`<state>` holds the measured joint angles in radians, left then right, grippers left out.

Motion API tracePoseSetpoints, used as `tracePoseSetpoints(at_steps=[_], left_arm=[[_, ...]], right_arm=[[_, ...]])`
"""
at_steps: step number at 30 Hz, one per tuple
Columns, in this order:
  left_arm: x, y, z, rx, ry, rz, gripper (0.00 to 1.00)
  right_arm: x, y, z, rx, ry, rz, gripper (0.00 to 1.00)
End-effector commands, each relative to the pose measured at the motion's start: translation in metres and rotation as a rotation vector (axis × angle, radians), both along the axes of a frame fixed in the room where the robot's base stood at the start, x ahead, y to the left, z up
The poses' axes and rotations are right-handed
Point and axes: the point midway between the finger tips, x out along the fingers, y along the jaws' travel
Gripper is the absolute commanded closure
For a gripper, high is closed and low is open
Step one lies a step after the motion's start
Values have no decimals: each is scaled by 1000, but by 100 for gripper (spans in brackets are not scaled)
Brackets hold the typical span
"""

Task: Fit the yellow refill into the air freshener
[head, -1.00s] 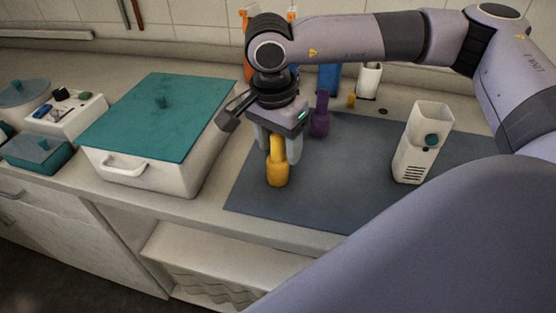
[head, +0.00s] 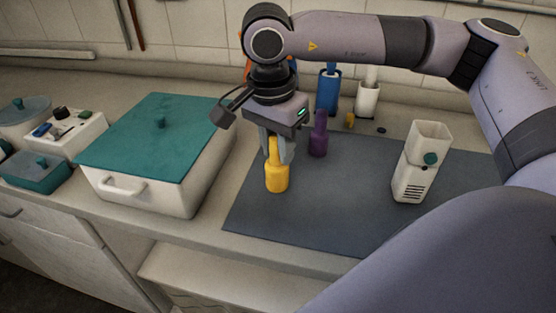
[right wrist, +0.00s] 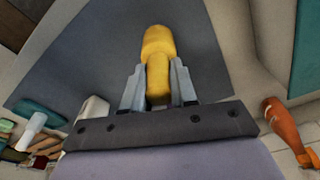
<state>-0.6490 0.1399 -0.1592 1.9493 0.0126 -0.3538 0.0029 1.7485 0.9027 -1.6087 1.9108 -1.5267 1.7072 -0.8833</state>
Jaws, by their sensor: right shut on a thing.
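The yellow refill (head: 277,180), a bottle with a narrower neck, stands upright on the dark grey mat (head: 330,205). My right gripper (head: 279,157) points down over it and is shut on its neck. The right wrist view also shows the yellow refill (right wrist: 158,45) between the two fingers (right wrist: 158,92). The air freshener (head: 413,172) is a white upright housing with an open top, a teal round button and dark vent slots. It stands on the right part of the mat, well apart from the gripper. My left gripper is not in view.
A purple bottle (head: 318,140) stands behind the gripper. Blue (head: 328,92) and white (head: 367,98) bottles stand near the wall. A white box with a teal lid (head: 155,135) is left of the mat. The mat between refill and air freshener is clear.

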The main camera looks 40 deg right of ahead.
Motion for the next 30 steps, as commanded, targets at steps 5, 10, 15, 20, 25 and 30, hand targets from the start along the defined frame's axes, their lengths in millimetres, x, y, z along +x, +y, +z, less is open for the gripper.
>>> tracePoseSetpoints(at_steps=[5, 10, 15, 20, 25, 30], left_arm=[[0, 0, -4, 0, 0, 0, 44], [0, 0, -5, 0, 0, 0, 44], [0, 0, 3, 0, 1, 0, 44], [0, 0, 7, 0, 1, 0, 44], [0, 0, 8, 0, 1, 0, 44], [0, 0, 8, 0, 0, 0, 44]], right_arm=[[1, 1, 54, 3, -7, 1, 100], [0, 1, 104, 3, -5, 2, 100], [0, 0, 142, -1, -3, 0, 100], [0, 0, 156, 0, -2, 1, 100], [0, 0, 160, 1, 0, 1, 100], [0, 1, 158, 1, 1, 8, 100]])
